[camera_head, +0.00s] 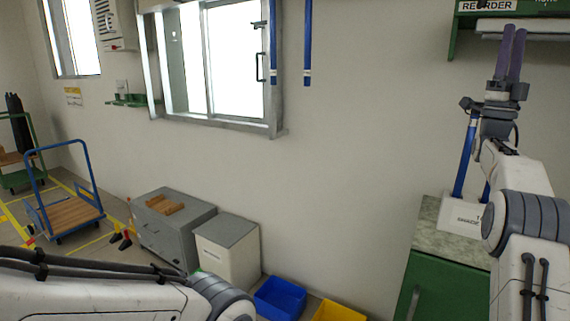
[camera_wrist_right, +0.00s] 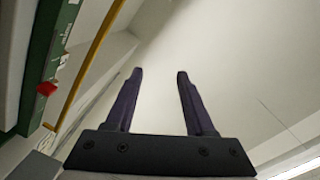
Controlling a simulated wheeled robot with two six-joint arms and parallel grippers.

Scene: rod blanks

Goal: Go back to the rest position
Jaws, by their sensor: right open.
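My right gripper (camera_head: 512,42) is raised at the upper right in the head view, fingers pointing up in front of the wall. In the right wrist view its two dark fingers (camera_wrist_right: 160,75) stand apart with nothing between them. Below it, blue rods (camera_head: 465,155) stand upright in a white labelled block (camera_head: 459,216) on the counter; my right arm partly hides them. My left arm crosses the bottom left of the head view, and its gripper is not in view.
The speckled counter (camera_head: 430,232) tops a green cabinet (camera_head: 445,290). A green shelf labelled RECORDER (camera_head: 487,6) is close to the right gripper. Two blue rods (camera_head: 307,45) hang before the wall. Blue (camera_head: 280,298) and yellow (camera_head: 338,312) bins and a grey cabinet (camera_head: 170,238) stand below.

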